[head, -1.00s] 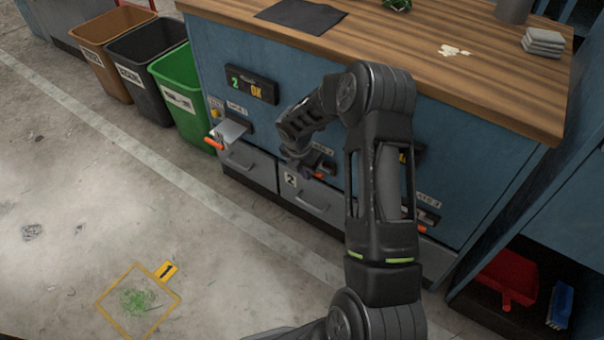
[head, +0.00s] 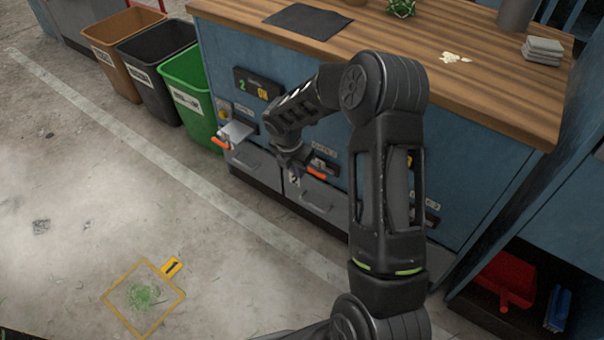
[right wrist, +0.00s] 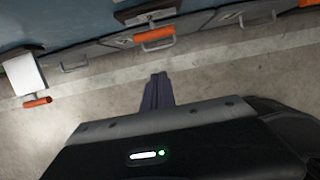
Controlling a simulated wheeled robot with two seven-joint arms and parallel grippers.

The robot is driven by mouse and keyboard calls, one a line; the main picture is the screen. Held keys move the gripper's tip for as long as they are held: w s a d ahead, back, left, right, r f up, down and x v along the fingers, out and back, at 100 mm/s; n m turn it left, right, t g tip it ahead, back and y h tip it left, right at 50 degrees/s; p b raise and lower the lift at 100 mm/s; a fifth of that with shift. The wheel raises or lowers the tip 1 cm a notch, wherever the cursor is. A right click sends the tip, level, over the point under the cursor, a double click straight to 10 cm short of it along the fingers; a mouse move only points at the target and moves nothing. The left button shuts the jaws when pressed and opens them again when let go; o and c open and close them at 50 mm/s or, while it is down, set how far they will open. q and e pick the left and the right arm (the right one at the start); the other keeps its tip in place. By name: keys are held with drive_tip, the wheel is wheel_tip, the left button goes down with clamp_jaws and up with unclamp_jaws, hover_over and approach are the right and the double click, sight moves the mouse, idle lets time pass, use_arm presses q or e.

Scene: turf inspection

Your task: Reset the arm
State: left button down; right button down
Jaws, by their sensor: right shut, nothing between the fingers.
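My right arm reaches across the head view toward the blue cabinet front. My right gripper (head: 291,168) is in front of the cabinet, close to the orange-handled lever above drawer 2 (head: 316,198). In the right wrist view its dark fingers (right wrist: 158,92) are together with nothing between them, and floor shows around the tips. The orange handle (right wrist: 154,35) lies beyond the fingertips in that view, apart from them. A second orange handle (head: 220,143) with a pale plate (head: 236,131) sticks out to the left. My left gripper is not in view.
The blue cabinet has a wooden top (head: 440,78) with a dark mat (head: 309,20) and grey stacked cloths (head: 543,50). Brown, black and green (head: 190,92) bins stand left of it. A marked turf patch (head: 144,296) lies on open floor. A red dustpan (head: 507,278) is at lower right.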

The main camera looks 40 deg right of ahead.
drive_tip(key=shift+v, duration=0.9)
drive_tip(key=s+a+f+m+t+y, duration=0.1)
drive_tip(key=a+f+m+y, duration=0.25)
drive_tip(key=a+m, duration=0.45)
drive_tip(key=s+a+f+m+t+y, duration=0.1)
drive_tip(key=a+f+m+t+y, duration=0.1)
drive_tip(key=a+f+m, duration=0.65)
drive_tip(key=s+a+f+m+g+y, duration=0.1)
drive_tip(key=s+a+f+m+g, duration=0.15)
drive_tip(key=s+a, duration=0.7)
drive_tip(key=s+a+f+m+g, duration=0.15)
drive_tip(key=s+a+m, duration=0.25)
drive_tip(key=s+a, duration=0.55)
wheel_tip(320, 180, up, 23)
drive_tip(key=s+d+t+p, duration=0.1)
drive_tip(key=s+d+p, duration=0.1)
drive_tip(key=p, duration=2.1)
drive_tip(key=shift+s+f, duration=0.2)
drive_tip(key=shift+s, duration=0.05)
